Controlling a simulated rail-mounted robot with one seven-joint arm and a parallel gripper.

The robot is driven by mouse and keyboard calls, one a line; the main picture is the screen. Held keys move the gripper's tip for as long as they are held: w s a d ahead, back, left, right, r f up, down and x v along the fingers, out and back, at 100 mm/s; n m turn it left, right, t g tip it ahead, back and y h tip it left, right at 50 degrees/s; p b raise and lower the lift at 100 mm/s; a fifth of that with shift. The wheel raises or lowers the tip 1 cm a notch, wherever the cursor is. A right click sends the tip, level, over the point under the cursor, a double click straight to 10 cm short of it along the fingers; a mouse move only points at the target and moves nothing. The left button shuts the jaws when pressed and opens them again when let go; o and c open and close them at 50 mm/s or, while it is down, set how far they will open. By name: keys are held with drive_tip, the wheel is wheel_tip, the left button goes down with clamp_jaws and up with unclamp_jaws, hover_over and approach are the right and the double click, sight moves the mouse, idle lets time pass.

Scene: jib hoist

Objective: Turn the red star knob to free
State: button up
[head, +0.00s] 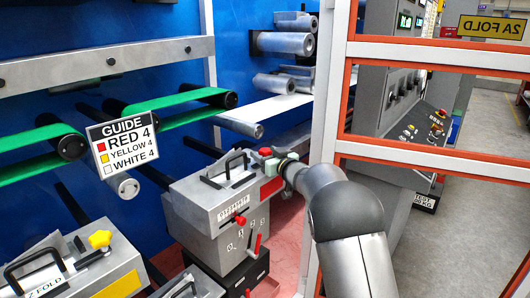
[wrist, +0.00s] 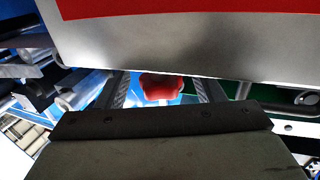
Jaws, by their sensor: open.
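The red star knob (wrist: 160,88) shows in the wrist view between the two fingers of my open gripper (wrist: 162,80). I cannot tell whether either finger touches it. In the head view the red knob (head: 265,152) sits at the upper back edge of a grey machine box (head: 205,205). My gripper (head: 280,160) reaches it there from the right, and its fingers are partly hidden by my wrist.
The box has a black handle (head: 236,163) on top, plus a small red knob (head: 240,220) and red lever (head: 257,243) in front. A second box with a yellow star knob (head: 100,239) stands lower left. An orange-edged frame post (head: 333,90) stands close beside my arm.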

drive_tip(key=shift+w+a, duration=0.25)
drive_tip(key=shift+w, duration=0.05)
drive_tip(key=c, duration=1)
